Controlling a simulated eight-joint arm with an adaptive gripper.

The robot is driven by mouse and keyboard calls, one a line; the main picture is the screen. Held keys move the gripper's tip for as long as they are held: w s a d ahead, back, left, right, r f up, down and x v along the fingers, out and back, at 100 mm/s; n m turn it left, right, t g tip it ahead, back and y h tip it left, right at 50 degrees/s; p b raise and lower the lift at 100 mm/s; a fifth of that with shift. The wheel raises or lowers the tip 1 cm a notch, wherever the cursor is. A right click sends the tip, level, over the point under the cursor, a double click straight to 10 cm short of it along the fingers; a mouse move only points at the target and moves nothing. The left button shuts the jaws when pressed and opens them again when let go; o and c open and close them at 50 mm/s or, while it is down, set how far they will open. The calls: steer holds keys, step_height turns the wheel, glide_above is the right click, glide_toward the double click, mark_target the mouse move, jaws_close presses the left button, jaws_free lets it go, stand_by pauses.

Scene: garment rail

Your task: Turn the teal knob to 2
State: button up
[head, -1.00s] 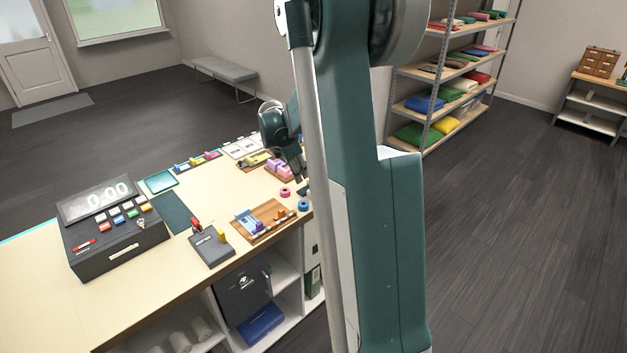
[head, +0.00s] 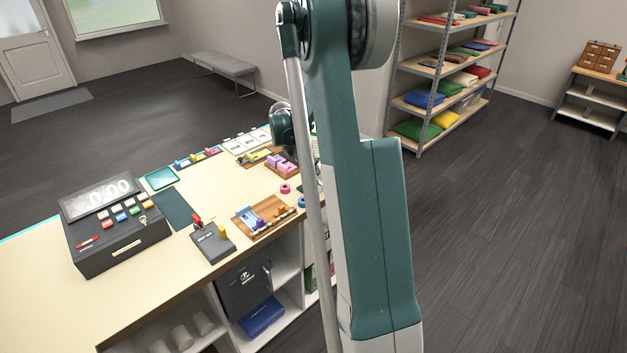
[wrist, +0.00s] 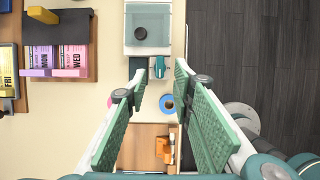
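In the wrist view a small teal piece (wrist: 158,67), which looks like the teal knob, sticks out at the near side of a pale box with a teal top (wrist: 148,42). Its markings and setting are too small to read. My gripper (wrist: 160,79) is open and empty, with its two green ribbed fingers wide apart. The teal piece shows between the fingertips in the picture; I cannot tell the height gap, and no contact shows. In the head view my arm hides the knob and the gripper fingers.
A blue ring (wrist: 167,103) and a wooden tray with an orange piece (wrist: 163,149) show below the fingers. Day blocks (wrist: 57,60) sit at left. The counter edge runs close on the right, above dark floor. A cash register (head: 112,228) stands on the counter's left.

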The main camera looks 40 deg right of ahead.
mark_target(314, 181)
steer(key=shift+x, duration=3.8)
steer(key=shift+c, duration=0.7)
jaws_close()
